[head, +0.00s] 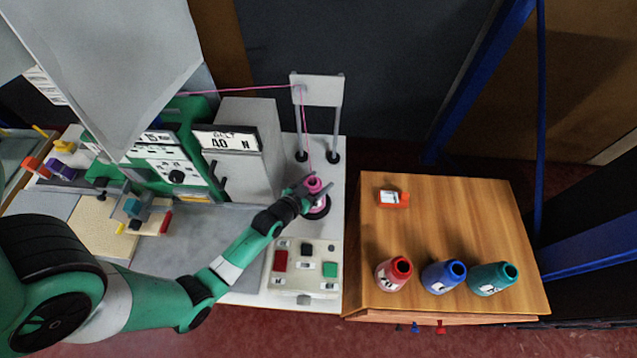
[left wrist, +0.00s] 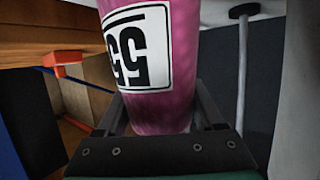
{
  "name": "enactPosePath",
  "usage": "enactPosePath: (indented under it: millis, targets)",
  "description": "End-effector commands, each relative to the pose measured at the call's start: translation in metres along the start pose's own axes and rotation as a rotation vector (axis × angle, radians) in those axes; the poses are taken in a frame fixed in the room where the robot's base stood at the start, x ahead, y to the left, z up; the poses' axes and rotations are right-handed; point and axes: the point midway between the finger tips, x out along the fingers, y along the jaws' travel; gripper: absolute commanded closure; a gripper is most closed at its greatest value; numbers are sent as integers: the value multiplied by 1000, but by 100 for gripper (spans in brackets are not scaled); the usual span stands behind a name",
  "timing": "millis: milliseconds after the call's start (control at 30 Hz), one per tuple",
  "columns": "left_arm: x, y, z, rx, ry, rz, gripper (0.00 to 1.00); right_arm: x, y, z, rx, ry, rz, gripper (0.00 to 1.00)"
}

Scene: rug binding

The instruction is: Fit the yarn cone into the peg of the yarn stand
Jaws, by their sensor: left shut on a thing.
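A pink yarn cone (head: 315,186) is at the yarn stand on the right part of the machine table. My left gripper (head: 306,193) is shut on it, coming from the lower left. In the left wrist view the pink cone (left wrist: 150,65) stands between the fingers, with a white label facing the camera. The yarn stand (head: 318,89) has a white top plate on two posts, and a pink thread runs from it down toward the cone. A dark round base (head: 318,210) shows under the cone. The peg is hidden, so I cannot tell whether the cone is seated. My right gripper is not in view.
Red (head: 394,273), blue (head: 443,277) and green (head: 494,278) cones stand on a wooden cabinet (head: 460,215) at the right, with a small orange-and-white item (head: 393,198) behind them. A button box (head: 304,268) sits in front of the stand. The cabinet's middle is clear.

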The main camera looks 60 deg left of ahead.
Motion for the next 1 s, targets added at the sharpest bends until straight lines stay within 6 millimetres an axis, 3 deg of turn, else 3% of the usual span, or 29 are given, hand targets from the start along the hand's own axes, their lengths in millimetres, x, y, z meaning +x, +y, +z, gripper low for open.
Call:
enactPosePath:
  millis: [200,233,367,700,867,1000]
  targets:
    - [2,0,3,0,2,0,100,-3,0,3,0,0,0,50]
    - [1,0,3,0,0,0,25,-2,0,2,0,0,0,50]
    - [1,0,2,0,0,0,2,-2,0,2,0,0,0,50]
    - [-3,0,-3,0,-1,0,0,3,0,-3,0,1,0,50]
    - [-32,0,-3,-1,-3,-1,0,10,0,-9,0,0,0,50]
    - [-68,0,-2,-1,-3,-1,0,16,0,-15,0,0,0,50]
